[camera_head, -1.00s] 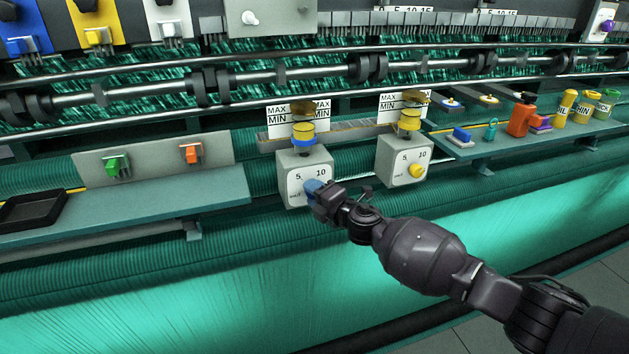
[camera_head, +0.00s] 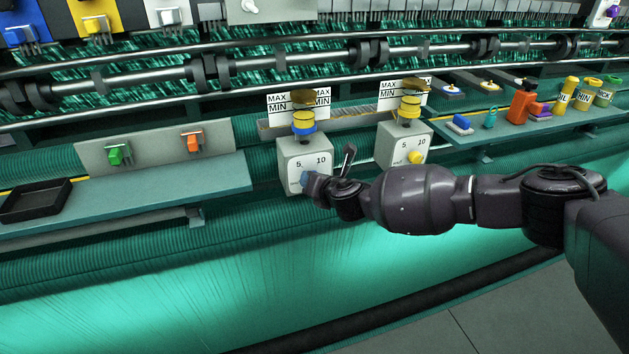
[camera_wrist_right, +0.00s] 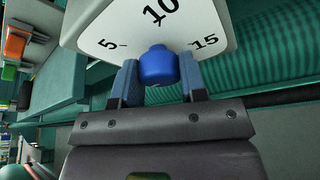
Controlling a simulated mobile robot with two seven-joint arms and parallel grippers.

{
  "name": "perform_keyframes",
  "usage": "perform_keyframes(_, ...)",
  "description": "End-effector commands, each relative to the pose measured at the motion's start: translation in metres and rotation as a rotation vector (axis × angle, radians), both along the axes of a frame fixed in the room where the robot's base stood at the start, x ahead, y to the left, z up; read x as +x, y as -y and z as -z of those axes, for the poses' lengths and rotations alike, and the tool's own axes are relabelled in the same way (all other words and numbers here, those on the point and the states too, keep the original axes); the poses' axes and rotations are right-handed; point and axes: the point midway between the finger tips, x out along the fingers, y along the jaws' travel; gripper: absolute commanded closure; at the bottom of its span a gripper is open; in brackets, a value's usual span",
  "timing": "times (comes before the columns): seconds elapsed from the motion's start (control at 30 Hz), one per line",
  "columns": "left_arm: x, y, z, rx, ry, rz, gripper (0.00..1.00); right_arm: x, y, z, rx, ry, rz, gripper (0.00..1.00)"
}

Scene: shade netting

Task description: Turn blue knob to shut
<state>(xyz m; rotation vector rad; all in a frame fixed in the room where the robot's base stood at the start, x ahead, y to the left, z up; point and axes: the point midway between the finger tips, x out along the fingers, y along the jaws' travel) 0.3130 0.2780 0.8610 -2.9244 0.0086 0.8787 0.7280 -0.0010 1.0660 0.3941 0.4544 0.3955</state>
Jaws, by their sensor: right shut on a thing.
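The blue knob (camera_wrist_right: 158,66) is on the front face of a grey-white dial box (camera_head: 304,150) marked 5 and 10. In the right wrist view the dial also shows 15, and the knob sits between the two fingers. My right gripper (camera_wrist_right: 160,80) is shut on the blue knob. In the head view the knob (camera_head: 307,180) is partly hidden by the gripper (camera_head: 315,187). The dial's lower marks and the knob's pointer are hidden. My left gripper is not in view.
A second dial box (camera_head: 402,143) with a yellow knob (camera_head: 416,157) stands to the right, close to my right arm. A shelf with bottles and an orange container (camera_head: 521,107) is further right. A black tray (camera_head: 36,200) lies on the left shelf.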

Motion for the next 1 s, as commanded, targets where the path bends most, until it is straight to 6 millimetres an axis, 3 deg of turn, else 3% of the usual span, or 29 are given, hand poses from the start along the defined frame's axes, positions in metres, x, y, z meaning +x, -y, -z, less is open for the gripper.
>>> perform_keyframes(0.4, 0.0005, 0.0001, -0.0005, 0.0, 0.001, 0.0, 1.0, -0.0012, -0.0002, 0.0021, -0.183, 0.056, -0.002, 0.85)
perform_keyframes(0.97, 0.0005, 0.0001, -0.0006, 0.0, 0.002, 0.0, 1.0, -0.0013, -0.0002, 0.0023, -0.209, 0.064, -0.001, 0.85)
perform_keyframes(1.0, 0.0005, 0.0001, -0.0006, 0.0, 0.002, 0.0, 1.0, -0.0013, -0.0002, 0.0023, -0.209, 0.064, -0.001, 0.56)
